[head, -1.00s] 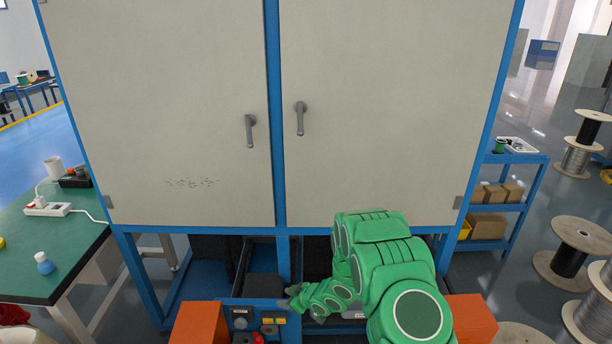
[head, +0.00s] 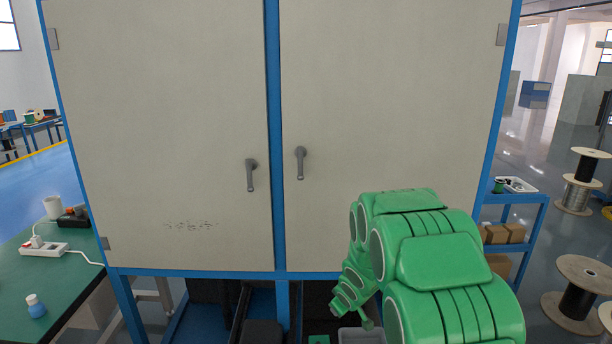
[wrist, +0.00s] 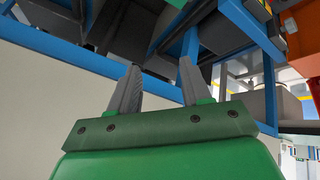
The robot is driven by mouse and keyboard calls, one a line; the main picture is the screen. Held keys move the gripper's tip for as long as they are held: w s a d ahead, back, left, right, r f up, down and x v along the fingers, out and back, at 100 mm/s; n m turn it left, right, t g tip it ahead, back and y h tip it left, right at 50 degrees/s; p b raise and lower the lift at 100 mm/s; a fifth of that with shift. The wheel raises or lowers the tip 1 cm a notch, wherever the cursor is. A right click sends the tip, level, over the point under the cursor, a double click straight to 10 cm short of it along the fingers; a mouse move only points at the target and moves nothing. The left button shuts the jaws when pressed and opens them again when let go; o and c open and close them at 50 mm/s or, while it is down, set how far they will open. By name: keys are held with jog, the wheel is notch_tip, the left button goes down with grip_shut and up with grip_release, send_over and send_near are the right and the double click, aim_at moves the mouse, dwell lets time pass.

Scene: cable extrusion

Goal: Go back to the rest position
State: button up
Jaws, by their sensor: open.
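My green arm (head: 430,250) stands in front of the lower right of the cabinet in the head view, bent down toward the opening under the doors. My gripper shows in the wrist view (wrist: 158,88) with its two grey fingers apart and nothing between them. Blue frame bars and part of a pale panel lie beyond the fingers. In the head view the gripper's fingertips cannot be made out.
The cabinet's two pale doors (head: 390,100) are shut, with grey handles (head: 300,162). A green table (head: 50,285) with a power strip (head: 43,249) stands at the left. A blue shelf cart (head: 520,210) and cable spools (head: 577,290) stand at the right.

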jog(key=s+d+r+m+g+h, duration=0.2)
jog(key=s+d+r+m, duration=0.15)
jog(key=s+r, duration=0.55)
jog(key=s+d+r+m+g+h, duration=0.1)
jog(key=s+d+r+m+g, duration=0.1)
jog(key=s+d+r, duration=0.55)
jog(key=s+a+r+m+g, duration=0.1)
jog(key=s+a+r, duration=0.1)
jog(key=s, duration=0.9)
jog(key=s+a+r+m+g+y, duration=0.1)
jog(key=s+a+r+g, duration=0.1)
jog(key=s, duration=1)
jog(key=s+a+r+m+g+y, duration=0.1)
jog(key=s+a+r, duration=0.2)
jog(key=s, duration=0.8)
jog(key=shift+s+r+g, duration=0.15)
jog(key=shift+r+g, duration=0.15)
jog(key=shift+r, duration=0.2)
